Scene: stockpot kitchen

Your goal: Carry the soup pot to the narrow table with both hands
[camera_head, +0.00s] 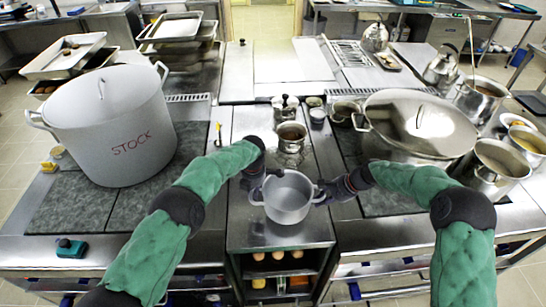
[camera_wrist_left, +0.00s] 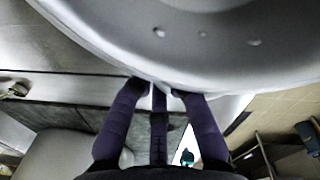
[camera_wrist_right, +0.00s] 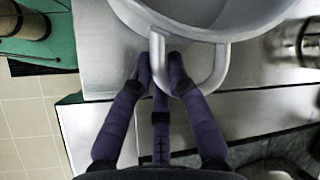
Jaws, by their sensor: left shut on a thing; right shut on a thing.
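The soup pot (camera_head: 289,199) is a small, empty-looking grey pot with two side handles, upright over the front of the narrow steel table (camera_head: 250,236) between two cooking blocks. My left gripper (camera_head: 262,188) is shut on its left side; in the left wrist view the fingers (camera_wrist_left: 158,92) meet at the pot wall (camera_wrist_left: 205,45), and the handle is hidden. My right gripper (camera_head: 337,188) is shut on the right handle, a loop (camera_wrist_right: 212,72) clear in the right wrist view, with the fingers (camera_wrist_right: 160,78) at it. I cannot tell whether the pot's base touches the tabletop.
A large STOCK pot (camera_head: 118,125) stands on the left block. A wide lidded pan (camera_head: 415,130) and several pots crowd the right block. A small saucepan (camera_head: 290,140) and jars stand behind the soup pot. Eggs (camera_head: 278,256) lie on a shelf below.

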